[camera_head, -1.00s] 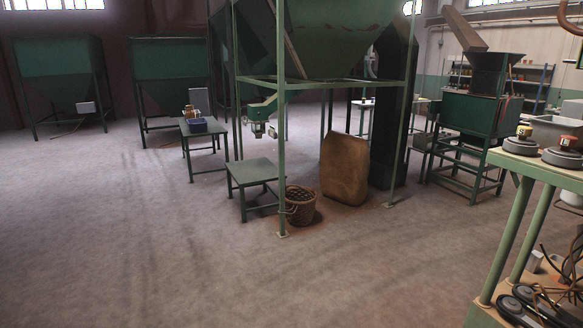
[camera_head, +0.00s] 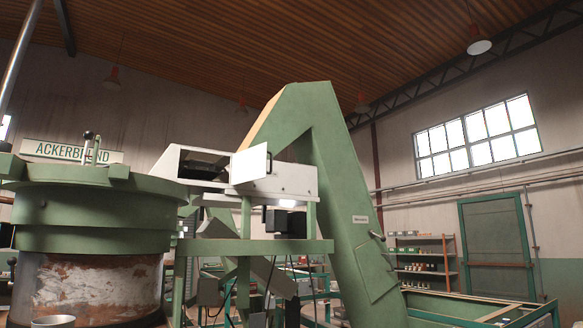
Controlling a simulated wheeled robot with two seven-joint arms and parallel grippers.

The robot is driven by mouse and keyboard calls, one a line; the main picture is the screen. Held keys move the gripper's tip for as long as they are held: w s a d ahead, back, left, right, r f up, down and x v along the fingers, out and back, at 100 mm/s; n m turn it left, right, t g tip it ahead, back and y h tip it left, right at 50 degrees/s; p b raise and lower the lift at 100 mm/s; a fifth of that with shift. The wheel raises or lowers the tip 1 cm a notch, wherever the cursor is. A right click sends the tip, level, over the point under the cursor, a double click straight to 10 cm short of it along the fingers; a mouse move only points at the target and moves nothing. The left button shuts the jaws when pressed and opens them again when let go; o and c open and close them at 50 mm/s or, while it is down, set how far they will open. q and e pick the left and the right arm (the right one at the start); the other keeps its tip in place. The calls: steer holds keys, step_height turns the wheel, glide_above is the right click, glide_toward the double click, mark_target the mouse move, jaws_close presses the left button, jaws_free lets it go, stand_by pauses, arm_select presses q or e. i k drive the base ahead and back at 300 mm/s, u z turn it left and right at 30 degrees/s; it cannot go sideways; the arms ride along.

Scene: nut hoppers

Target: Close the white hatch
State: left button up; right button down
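The white hatch (camera_head: 249,164) stands open, a flat white panel swung out from the front of a white housing (camera_head: 290,180). The dark opening (camera_head: 203,165) shows to the left of the panel. Neither of my grippers is in the view.
A large green-rimmed drum (camera_head: 95,225) with a rusty lower body fills the left foreground. A green open bin (camera_head: 470,308) is at the lower right. Shelves (camera_head: 423,260) and a green door (camera_head: 497,245) are along the back wall.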

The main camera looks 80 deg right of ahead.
mark_target(250, 164)
steer(key=z, duration=1.8)
steer(key=i, duration=1)
